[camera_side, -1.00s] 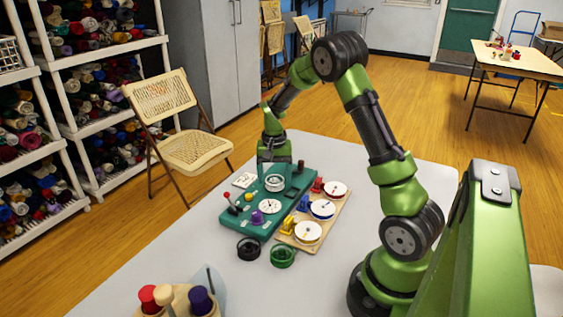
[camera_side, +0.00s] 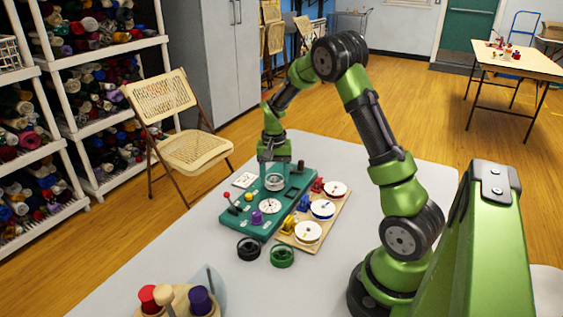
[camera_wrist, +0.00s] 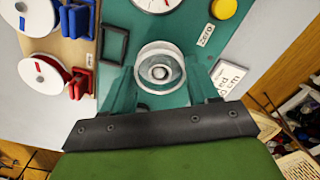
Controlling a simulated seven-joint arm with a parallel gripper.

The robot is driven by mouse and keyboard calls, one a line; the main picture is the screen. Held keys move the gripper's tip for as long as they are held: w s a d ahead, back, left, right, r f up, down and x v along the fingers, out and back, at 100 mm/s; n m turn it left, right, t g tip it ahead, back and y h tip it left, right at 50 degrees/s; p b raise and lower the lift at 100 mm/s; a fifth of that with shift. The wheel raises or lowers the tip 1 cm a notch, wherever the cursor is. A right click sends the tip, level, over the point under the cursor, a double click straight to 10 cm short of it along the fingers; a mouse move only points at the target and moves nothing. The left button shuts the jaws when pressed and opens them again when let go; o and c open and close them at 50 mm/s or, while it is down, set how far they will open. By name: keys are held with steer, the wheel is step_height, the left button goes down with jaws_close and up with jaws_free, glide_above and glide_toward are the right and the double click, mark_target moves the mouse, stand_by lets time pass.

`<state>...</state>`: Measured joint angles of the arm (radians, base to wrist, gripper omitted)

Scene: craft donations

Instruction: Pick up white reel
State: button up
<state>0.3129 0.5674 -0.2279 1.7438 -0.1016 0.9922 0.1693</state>
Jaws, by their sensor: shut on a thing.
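The white reel (camera_side: 275,182) is pale and round with a hollow centre. It is at the teal board (camera_side: 240,221). In the wrist view the reel (camera_wrist: 160,68) sits between the see-through fingers of my gripper (camera_wrist: 160,76), over the teal surface. My gripper (camera_side: 274,170) points down and is shut on the reel. I cannot tell whether the reel touches the board.
A wooden board (camera_side: 296,240) with white discs and coloured pieces adjoins on the right. A black reel (camera_side: 249,249) and a green reel (camera_side: 282,257) lie in front. A holder with coloured pegs (camera_side: 180,299) stands nearer.

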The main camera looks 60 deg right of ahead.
mark_target(274, 178)
steer(key=shift+r, duration=3.55)
